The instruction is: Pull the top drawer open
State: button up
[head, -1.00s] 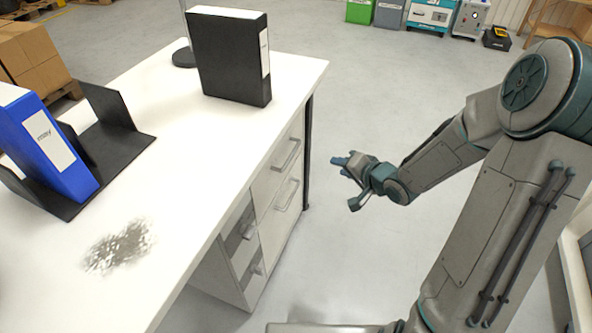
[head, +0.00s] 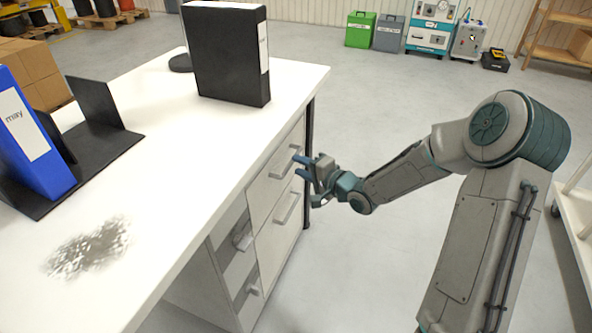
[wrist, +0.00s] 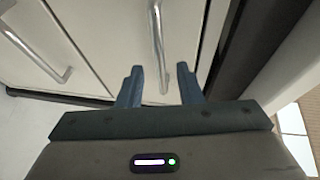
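The top drawer (head: 262,196) is in the right column of the white desk's drawer unit, and its front looks closed. Its grey bar handle (head: 280,168) is just left of my fingertips. My gripper (head: 299,167) is open, with its blue fingers pointing at the drawer front. In the wrist view the two fingers (wrist: 160,78) are spread, one on each side of the line of a bar handle (wrist: 157,35). I cannot tell whether the handle lies between the fingertips or just beyond them. The lower drawer's handle (head: 287,208) is below, and a second handle also shows in the wrist view (wrist: 36,52).
The white desktop (head: 180,150) overhangs the drawers. A black binder (head: 228,55) stands on it, with a blue binder (head: 32,140) in a black holder at left. More handles (head: 243,238) show in the left column.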

jog(key=shift+b+x, duration=0.3)
jog(key=shift+x, duration=1)
grip_shut()
